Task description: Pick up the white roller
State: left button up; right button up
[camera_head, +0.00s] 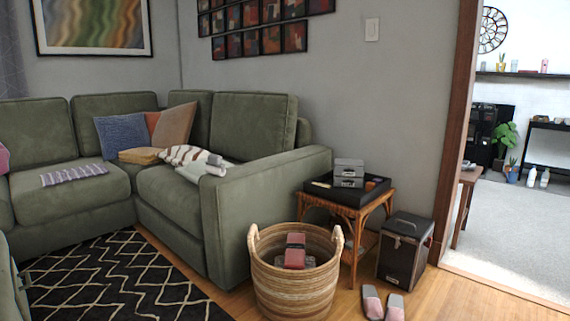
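I cannot make out a white roller for certain in the head view. A wicker side table (387,203) holds a black tray (322,188) with grey boxes (348,172) and small items too small to identify. A woven basket (293,291) on the floor in front of it holds pink-red and grey items (295,252). Two small white upright objects (532,177) stand on the floor of the far room; I cannot tell what they are. Neither of my grippers is in view.
A green sectional (245,125) with cushions and blankets fills the left and middle. A patterned rug (105,285) lies before it. A dark box (404,250) and pink slippers (383,303) are right of the basket. A doorway opens at right onto bare carpet (520,235).

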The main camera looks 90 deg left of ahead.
aim_at(215, 165)
jog(key=u, duration=3.25)
